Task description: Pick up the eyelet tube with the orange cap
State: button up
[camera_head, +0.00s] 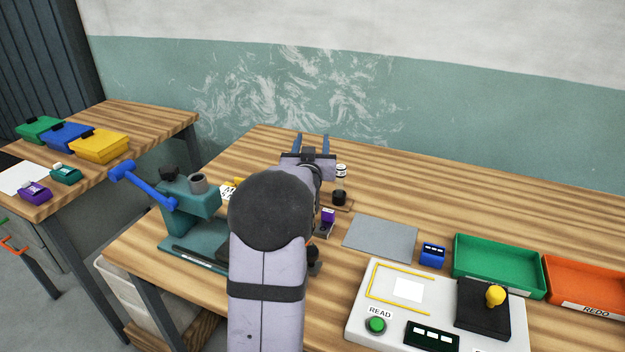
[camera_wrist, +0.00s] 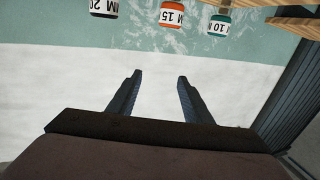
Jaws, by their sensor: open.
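The eyelet tube with the orange cap (camera_wrist: 172,14) shows at the top edge of the wrist view, with a white label reading "M 15". It is between a dark-capped tube (camera_wrist: 104,8) marked 20 and a green-capped tube (camera_wrist: 218,24) marked 10. My gripper (camera_wrist: 159,76) is open and empty, its fingertips apart from all three tubes. In the head view my gripper (camera_head: 311,142) is over the back of the workbench. My arm hides the orange-capped tube there.
A teal press with a blue lever (camera_head: 143,185) stands left of my arm. A clear tube with a black base (camera_head: 340,183) is just right of the gripper. A grey mat (camera_head: 381,238), a white panel (camera_head: 395,325), a green tray (camera_head: 500,285) and an orange tray (camera_head: 585,305) lie to the right.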

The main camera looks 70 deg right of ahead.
jog(key=shift+w+d+f+p, duration=0.1)
jog(key=shift+d+f+p, duration=0.15)
jog(key=shift+f, duration=1.1)
jog(key=shift+w+d+f+p, duration=0.15)
jog(key=shift+d+f+p, duration=0.1)
jog(key=shift+f, duration=1.1)
jog(key=shift+w+d+f+p, duration=0.15)
jog(key=shift+d+f, duration=0.1)
jog(key=shift+f, duration=1.1)
jog(key=shift+p+x, duration=0.75)
jog(key=shift+x, duration=2.2)
jog(key=shift+c, duration=0.4)
grip_shut()
jog(key=shift+r, duration=0.15)
